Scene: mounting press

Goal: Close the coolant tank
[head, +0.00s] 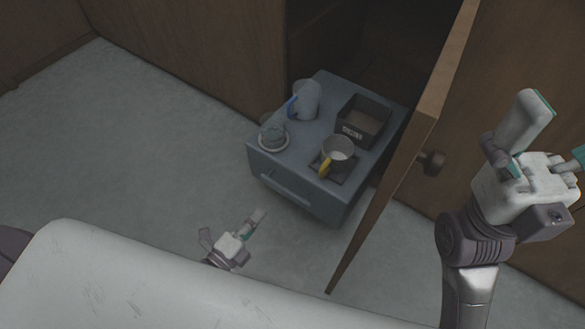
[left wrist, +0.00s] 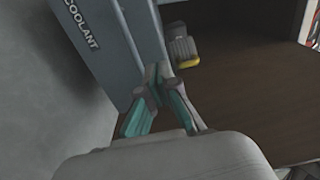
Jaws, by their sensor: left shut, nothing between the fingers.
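The coolant tank (head: 325,205) is a grey-blue box standing out from the wooden cabinet, with a handle (head: 285,187) on its front. In the left wrist view, a grey panel (left wrist: 105,75) bears the word COOLANT. My left gripper (head: 259,215) is in front of the tank, below its handle in the head view, and looks apart from it. In the left wrist view, its fingers (left wrist: 162,75) are shut and empty, close to the grey panel's edge; contact cannot be told. My right gripper (head: 556,132) is open and empty at the right, partly cut off by the picture edge.
On the tank stand a pitcher with a blue handle (head: 306,98), a lidded jar (head: 273,137), a dark open box (head: 364,120) and a mug with a yellow handle (head: 339,149). An open wooden door (head: 410,165) stands right of the tank. Grey floor (head: 150,150) is clear at left.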

